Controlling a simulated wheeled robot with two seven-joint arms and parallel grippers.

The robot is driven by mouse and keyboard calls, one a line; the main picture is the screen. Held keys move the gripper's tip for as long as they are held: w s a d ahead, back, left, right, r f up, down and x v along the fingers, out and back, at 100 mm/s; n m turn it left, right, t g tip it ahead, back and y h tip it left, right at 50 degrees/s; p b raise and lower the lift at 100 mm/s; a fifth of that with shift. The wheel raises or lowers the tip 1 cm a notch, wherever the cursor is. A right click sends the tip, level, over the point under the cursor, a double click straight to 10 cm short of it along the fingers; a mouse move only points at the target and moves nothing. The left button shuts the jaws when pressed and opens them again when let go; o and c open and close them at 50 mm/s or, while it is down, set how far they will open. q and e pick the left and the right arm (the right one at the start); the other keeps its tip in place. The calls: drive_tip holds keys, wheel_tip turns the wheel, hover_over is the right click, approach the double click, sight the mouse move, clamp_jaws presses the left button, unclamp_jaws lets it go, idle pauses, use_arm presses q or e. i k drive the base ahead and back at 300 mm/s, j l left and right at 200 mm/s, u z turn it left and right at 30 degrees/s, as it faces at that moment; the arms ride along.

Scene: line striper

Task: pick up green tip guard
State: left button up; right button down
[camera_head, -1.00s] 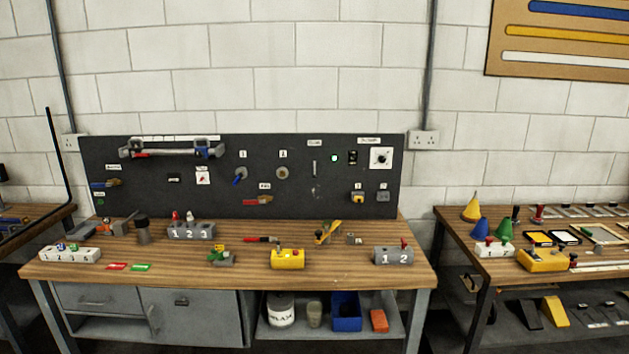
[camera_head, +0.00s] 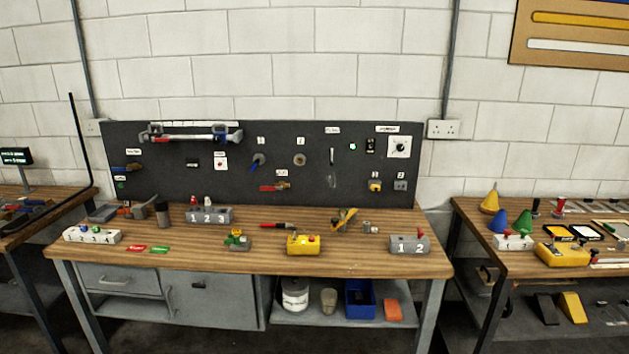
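Several green things show, and I cannot tell for sure which is the green tip guard. A small green piece (camera_head: 235,234) sits with a grey block near the middle of the wooden workbench (camera_head: 190,262). A white numbered block (camera_head: 92,236) at the bench's front left carries small coloured tips, too small to make out well. A green flat tag (camera_head: 160,250) lies beside a red tag (camera_head: 135,249). A green cone (camera_head: 523,223) stands on the right bench. Neither of my grippers is in view.
A yellow box (camera_head: 303,245) and grey numbered blocks (camera_head: 209,215) (camera_head: 409,246) stand on the bench. A dark tool panel (camera_head: 230,175) rises behind it. Below are a blue bin (camera_head: 360,300) and a white tub (camera_head: 295,296). A floor gap separates the right bench (camera_head: 485,245).

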sight(241, 242)
drive_tip(key=i+l+u, duration=0.35)
drive_tip(key=i, duration=0.15)
drive_tip(key=i+l+u, duration=0.3)
drive_tip(key=i+l, duration=0.05)
drive_tip(key=i, duration=0.1)
